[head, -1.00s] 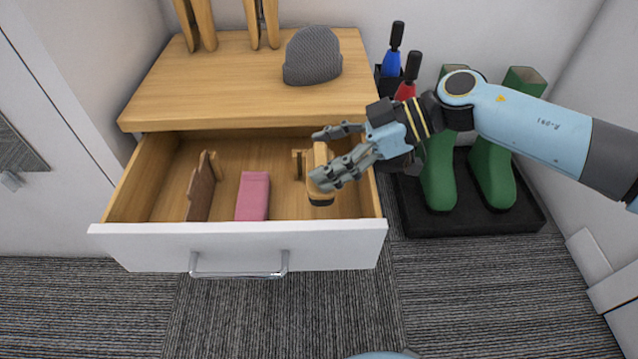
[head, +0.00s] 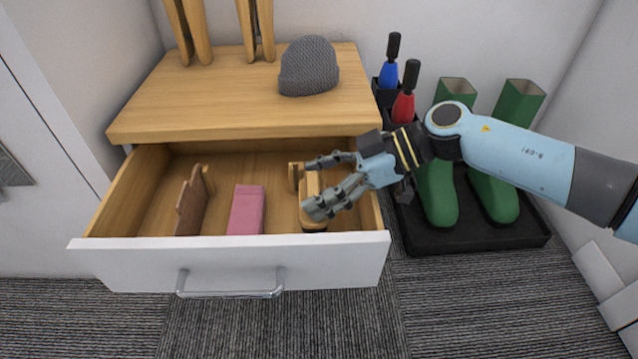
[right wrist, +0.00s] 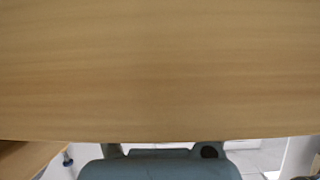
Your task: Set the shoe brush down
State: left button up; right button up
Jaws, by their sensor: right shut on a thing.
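The shoe brush (head: 311,184) has a pale wooden body with dark bristles at its lower end in the head view. It is inside the right part of the open drawer (head: 235,261), close behind the drawer front. My right gripper (head: 326,187) reaches in from the right and is shut on the brush, with a finger on each side. I cannot tell whether the bristles touch the drawer floor. The right wrist view shows mostly a plain wooden surface, and the brush cannot be made out there. My left gripper is not in view.
A grey knit hat (head: 309,66) sits on the wooden top. Green boots (head: 437,190) stand on a black tray (head: 480,238) at right.

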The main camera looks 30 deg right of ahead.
jog(key=shift+f, duration=0.5)
jog(key=shift+s+f, duration=0.1)
